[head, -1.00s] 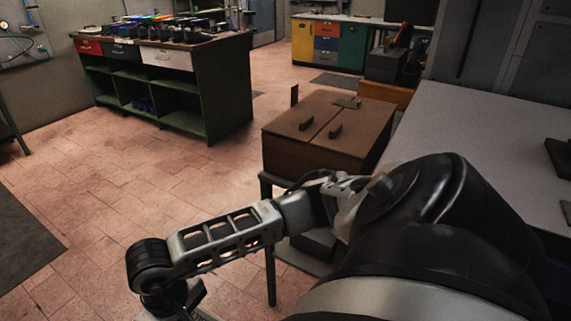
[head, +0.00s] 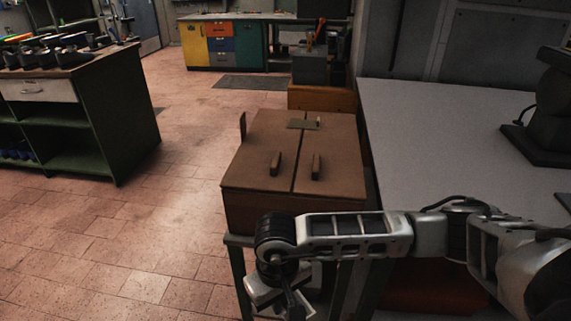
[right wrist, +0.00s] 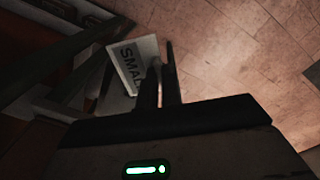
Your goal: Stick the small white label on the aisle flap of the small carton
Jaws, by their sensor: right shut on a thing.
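A brown carton (head: 262,182) stands upright at the centre of the head view, its top closed by two flaps with a seam between them. My right gripper (head: 285,302) hangs low in front of the carton's near side, pointing down and apart from it. In the right wrist view my right gripper (right wrist: 161,72) is shut on a small white label (right wrist: 125,62) with dark letters beginning "SMA". The label sticks out to the left of the fingers, and part of it is hidden behind them. My left gripper is not in view.
The carton rests on a dark-legged stand (head: 238,260). A grey table (head: 430,140) is to its right, with a black device (head: 550,110) on it. A green workbench (head: 120,130) stands at the left. The tiled floor (head: 170,220) between is clear.

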